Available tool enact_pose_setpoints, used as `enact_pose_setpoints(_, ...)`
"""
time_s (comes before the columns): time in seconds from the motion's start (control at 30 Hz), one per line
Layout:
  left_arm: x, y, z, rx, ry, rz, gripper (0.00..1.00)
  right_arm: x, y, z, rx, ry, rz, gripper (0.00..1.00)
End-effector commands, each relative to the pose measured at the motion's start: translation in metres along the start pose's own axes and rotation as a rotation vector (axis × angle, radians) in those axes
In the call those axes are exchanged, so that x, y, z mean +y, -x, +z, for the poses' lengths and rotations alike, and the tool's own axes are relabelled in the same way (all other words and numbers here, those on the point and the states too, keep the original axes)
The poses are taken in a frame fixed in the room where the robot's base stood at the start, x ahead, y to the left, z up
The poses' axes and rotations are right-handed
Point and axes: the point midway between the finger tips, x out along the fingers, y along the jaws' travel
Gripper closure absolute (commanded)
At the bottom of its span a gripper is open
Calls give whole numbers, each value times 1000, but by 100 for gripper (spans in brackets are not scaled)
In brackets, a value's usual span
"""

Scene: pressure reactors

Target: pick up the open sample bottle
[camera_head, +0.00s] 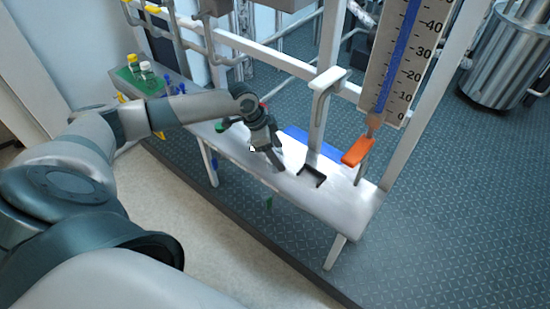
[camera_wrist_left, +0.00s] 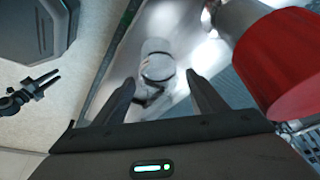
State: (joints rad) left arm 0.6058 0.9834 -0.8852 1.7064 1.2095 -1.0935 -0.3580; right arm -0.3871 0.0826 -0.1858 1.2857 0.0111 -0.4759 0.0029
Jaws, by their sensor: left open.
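The open sample bottle (camera_wrist_left: 157,68) is a clear, whitish bottle. It shows in the left wrist view on the pale bench top, ahead of and between the two fingertips. No finger is clearly seen touching it. My left gripper (camera_head: 266,156) is open and low over the white bench, pointing down. In the head view the bottle is mostly hidden by the gripper; a small white spot shows beside a finger. A small dark two-pronged shape, probably my right gripper (camera_wrist_left: 38,88), shows at the left of the left wrist view. Its state is unclear.
A red cylindrical part (camera_wrist_left: 285,62) on a metal fitting is close to the right finger. The white bench (camera_head: 330,202) carries a black bracket (camera_head: 312,176). An orange handle (camera_head: 357,151) and frame posts stand right. Capped bottles (camera_head: 147,71) stand on a green tray at far left.

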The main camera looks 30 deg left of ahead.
Motion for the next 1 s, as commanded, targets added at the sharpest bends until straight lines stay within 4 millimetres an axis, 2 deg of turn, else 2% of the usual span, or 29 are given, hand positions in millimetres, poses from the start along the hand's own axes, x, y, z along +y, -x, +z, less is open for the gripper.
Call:
enact_pose_setpoints(0.1,1,-13,0,-1,0,0,35,1,0,-1,10,3,1,69)
enact_pose_setpoints(0.2,0,-18,0,-1,0,0,35,1,0,-4,17,4,1,69)
enact_pose_setpoints(0.67,0,-19,1,-1,0,-1,35,0,-2,-11,25,3,-1,69)
enact_pose_setpoints(0.87,0,-19,1,-1,0,-1,80,-5,-1,-9,22,-1,-5,69)
enact_pose_setpoints(1.0,0,-18,0,0,0,-1,81,-7,0,-2,15,-2,-7,69)
